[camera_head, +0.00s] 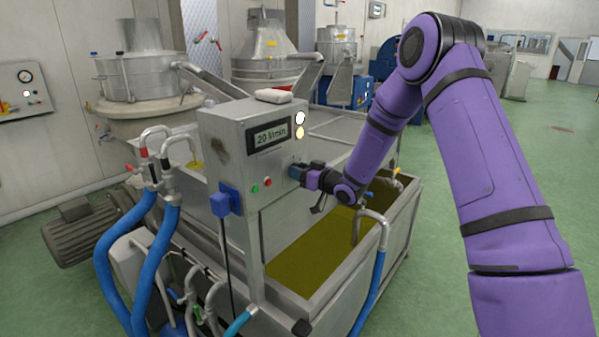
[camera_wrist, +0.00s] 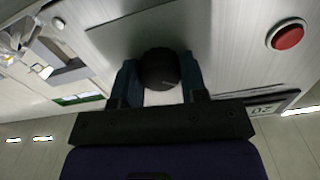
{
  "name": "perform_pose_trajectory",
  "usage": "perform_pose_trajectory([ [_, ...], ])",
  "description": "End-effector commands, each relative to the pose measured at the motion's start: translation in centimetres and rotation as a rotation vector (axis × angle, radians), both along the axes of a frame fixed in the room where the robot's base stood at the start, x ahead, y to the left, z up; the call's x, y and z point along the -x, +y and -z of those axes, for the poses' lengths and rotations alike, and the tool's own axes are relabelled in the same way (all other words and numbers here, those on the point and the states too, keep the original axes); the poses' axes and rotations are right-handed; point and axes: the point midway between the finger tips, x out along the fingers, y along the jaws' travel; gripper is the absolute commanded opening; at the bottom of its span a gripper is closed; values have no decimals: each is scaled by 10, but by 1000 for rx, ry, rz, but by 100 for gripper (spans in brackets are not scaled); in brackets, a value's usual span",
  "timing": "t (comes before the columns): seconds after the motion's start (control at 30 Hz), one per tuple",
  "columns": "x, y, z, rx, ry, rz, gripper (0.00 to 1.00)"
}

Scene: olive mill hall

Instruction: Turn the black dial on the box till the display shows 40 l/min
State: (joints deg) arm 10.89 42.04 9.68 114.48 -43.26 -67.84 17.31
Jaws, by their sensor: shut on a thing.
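The grey metal box (camera_head: 223,137) stands over the oil tank. Its display (camera_head: 270,134) reads 20 l/min. In the wrist view the display (camera_wrist: 268,108) is partly covered by my gripper. The black dial (camera_wrist: 159,68) sits between my two fingers in the wrist view. My gripper (camera_wrist: 160,82) is shut on the dial, one finger on each side. In the head view my gripper (camera_head: 300,174) reaches the box's front at its lower right, and the dial is hidden there behind the fingers.
A red button (camera_head: 267,181) and a green one (camera_head: 255,189) lie left of my gripper; the red button (camera_wrist: 288,35) also shows in the wrist view. A blue plug (camera_head: 226,199) is on the box's side. The open tank (camera_head: 300,293) holds yellow-green liquid below my arm.

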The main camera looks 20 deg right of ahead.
Motion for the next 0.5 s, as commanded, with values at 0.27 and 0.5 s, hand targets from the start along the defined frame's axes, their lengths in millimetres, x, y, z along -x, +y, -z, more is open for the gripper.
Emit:
perform_pose_trajectory([
  [0.27, 0, -2, 0, -203, 147, 3, 16],
  [0.5, 0, -1, 0, -387, 279, 2, 16],
])
